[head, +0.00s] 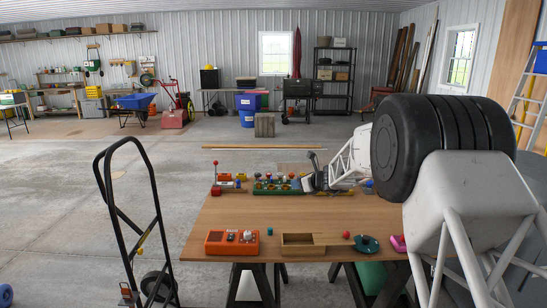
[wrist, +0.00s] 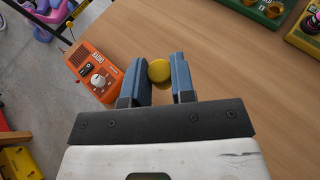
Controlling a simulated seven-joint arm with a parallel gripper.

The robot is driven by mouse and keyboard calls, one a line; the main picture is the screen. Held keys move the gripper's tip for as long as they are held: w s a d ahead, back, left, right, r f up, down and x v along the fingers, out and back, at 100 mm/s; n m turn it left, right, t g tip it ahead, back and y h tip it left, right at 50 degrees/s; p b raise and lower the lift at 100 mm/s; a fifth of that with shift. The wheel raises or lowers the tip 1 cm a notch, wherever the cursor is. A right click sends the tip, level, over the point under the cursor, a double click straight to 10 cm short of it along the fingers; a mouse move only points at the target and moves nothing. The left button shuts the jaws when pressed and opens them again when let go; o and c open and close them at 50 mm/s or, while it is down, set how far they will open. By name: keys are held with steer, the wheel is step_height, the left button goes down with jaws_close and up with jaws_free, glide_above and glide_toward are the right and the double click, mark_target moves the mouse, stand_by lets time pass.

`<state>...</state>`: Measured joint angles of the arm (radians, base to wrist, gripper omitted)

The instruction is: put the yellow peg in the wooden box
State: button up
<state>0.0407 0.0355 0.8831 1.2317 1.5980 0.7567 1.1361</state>
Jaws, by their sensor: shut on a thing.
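My gripper (wrist: 159,76) is shut on the yellow peg (wrist: 159,71), whose round yellow end shows between the two blue fingers in the wrist view. The peg's lower part is hidden from this angle. In the head view my gripper (head: 308,184) is over the far part of the table, by the right end of a green block with several pegs; the held peg cannot be made out clearly there. The wooden box (head: 297,250) is a shallow, open tray at the table's near edge. It does not show in the wrist view.
The green block (head: 278,187) stands behind. The table's middle is clear.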

steer(key=s+d+r+m+t+h, duration=0.2)
steer(key=s+d+m+t+h, duration=0.2)
steer(key=s+d+m+h, duration=0.4)
steer(key=shift+s+r+m+h, duration=0.45)
steer(key=shift+s+h, duration=0.45)
steer(key=shift+s, duration=1.1)
steer(key=shift+d+f, duration=0.1)
steer(key=shift+d, duration=0.1)
stand_by(1.9)
